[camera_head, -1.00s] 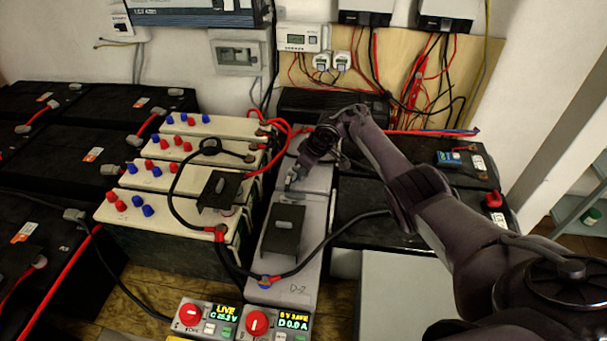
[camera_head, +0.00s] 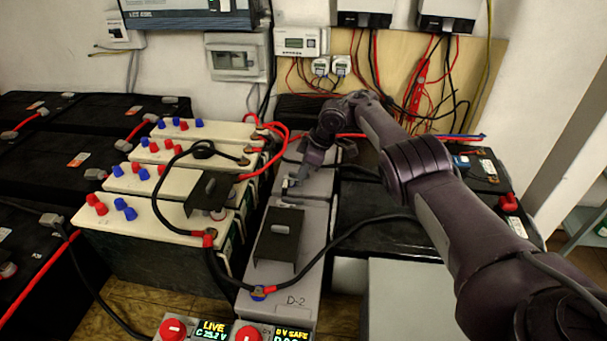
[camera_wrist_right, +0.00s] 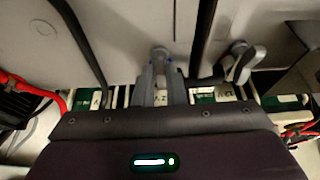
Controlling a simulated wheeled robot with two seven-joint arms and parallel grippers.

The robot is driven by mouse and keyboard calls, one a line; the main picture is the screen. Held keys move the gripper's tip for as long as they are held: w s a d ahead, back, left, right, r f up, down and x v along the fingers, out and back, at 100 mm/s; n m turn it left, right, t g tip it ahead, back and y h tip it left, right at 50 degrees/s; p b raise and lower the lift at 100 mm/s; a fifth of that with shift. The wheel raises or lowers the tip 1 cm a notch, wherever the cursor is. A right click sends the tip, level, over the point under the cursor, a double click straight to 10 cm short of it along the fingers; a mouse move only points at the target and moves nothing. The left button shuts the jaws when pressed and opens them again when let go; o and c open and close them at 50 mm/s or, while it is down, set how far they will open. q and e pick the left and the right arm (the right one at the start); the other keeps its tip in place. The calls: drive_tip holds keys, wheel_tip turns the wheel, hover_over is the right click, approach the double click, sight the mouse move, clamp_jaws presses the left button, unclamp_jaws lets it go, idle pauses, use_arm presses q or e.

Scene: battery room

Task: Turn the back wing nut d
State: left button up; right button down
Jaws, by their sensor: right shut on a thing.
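My right gripper (camera_head: 290,184) reaches down to the back part of the grey D-2 battery (camera_head: 290,303). In the right wrist view its two fingers (camera_wrist_right: 161,74) are closed around a small grey wing nut (camera_wrist_right: 159,54), taken to be back wing nut d. The fingers hide most of the nut, so its exact angle cannot be told. A second grey wing nut or lug (camera_wrist_right: 240,62) stands to the right in that view, with a dark cable end beside it. My left gripper is not in view.
A black bracket (camera_head: 279,235) stands on the grey battery's front part. Cream batteries (camera_head: 130,200) with red and blue caps stand to the left. A black cable (camera_head: 335,240) crosses to the right. Meter boxes with red knobs (camera_head: 172,329) sit in front.

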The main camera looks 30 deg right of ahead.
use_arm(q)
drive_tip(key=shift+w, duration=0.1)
use_arm(e)
drive_tip(key=shift+s+f, duration=0.1)
drive_tip(key=c, duration=1.5)
unclamp_jaws()
